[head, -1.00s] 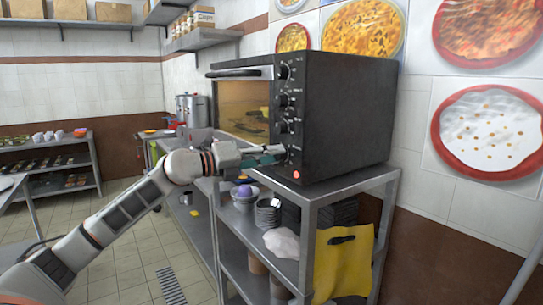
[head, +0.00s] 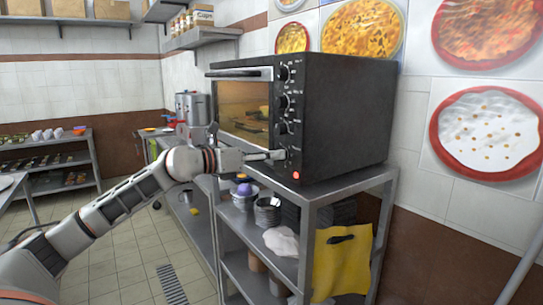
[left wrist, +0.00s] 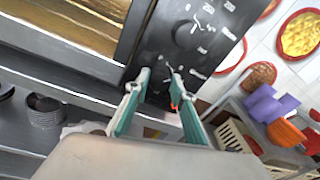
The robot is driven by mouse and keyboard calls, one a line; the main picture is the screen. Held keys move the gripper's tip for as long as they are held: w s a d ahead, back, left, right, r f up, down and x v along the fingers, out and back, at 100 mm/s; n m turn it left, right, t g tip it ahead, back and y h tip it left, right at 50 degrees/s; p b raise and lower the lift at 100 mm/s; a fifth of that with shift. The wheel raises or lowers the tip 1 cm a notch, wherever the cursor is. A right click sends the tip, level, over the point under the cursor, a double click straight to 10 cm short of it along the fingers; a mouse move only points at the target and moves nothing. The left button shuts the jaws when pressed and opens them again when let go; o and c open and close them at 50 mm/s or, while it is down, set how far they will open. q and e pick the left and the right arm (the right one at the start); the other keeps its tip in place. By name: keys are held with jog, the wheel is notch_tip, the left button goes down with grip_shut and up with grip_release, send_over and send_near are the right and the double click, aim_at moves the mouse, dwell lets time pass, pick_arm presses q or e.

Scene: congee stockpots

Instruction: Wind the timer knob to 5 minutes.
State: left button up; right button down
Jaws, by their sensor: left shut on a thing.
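A black oven (head: 340,115) stands on a metal rack, with a column of knobs on its front panel. The timer knob is the lowest one, just above a lit red lamp (head: 295,175). My left gripper (head: 280,155) is at this knob, shut on it, and its fingers mostly hide it in the head view. In the left wrist view the two teal-padded fingers (left wrist: 158,80) straddle the knob on the panel (left wrist: 190,35), which is seen tilted. The dial marks are too small to read. My right gripper is out of view.
The oven's glass door (head: 243,105) is shut, left of the knobs. The floor (head: 125,262) to the left is open.

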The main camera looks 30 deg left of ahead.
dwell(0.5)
pick_arm(q)
jog(key=o, duration=1.1)
jog(key=shift+s+a, duration=0.1)
jog(key=shift+v, duration=5.9)
